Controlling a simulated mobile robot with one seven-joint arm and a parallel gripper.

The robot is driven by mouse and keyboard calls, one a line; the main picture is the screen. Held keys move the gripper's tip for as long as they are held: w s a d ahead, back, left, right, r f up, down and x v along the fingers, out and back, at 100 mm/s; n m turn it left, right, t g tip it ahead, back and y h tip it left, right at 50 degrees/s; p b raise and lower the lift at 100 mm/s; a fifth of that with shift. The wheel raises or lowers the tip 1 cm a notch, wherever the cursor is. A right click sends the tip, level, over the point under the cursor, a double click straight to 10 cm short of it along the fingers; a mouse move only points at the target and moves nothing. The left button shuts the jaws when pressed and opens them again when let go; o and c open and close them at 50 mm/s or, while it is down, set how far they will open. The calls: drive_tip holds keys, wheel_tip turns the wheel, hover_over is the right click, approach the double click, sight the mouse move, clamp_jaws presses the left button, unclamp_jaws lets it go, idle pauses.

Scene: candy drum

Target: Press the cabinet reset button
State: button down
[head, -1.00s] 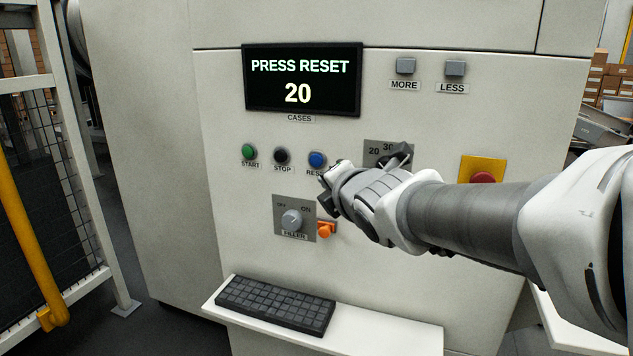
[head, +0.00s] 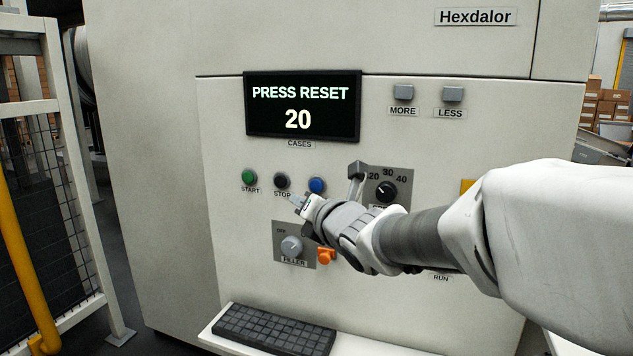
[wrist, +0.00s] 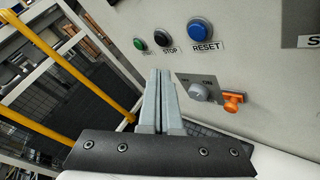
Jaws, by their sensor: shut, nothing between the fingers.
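The blue reset button (head: 316,186) is on the cabinet's front panel, to the right of the black stop button (head: 282,181) and the green start button (head: 249,177). In the wrist view the blue button (wrist: 201,30) stands above its RESET label, up and to the right of my fingertips. My gripper (head: 296,201) is shut and empty, its tips just below and left of the blue button in the head view. In the wrist view the closed fingers (wrist: 160,75) point up the picture, and no contact with the button shows. The screen (head: 302,106) reads PRESS RESET and 20.
A black dial (head: 386,192) is to the right. A keyboard (head: 274,330) lies on a white shelf. A mesh fence with a yellow rail (head: 22,262) stands left.

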sight(310, 185)
drive_tip(key=w+d+p, duration=0.2)
drive_tip(key=w, duration=0.4)
drive_tip(key=shift+d, duration=0.15)
drive_tip(key=shift+w, duration=0.15)
idle(1.8)
drive_tip(key=shift+w+d, duration=0.15)
drive_tip(key=shift+w, duration=0.2)
drive_tip(key=shift+w+d, duration=0.15)
drive_tip(key=shift+w, duration=0.25)
idle(0.5)
idle(0.4)
drive_tip(key=shift+s+a+b, duration=0.3)
drive_tip(key=shift+s+b, duration=0.5)
drive_tip(key=shift+b, duration=0.15)
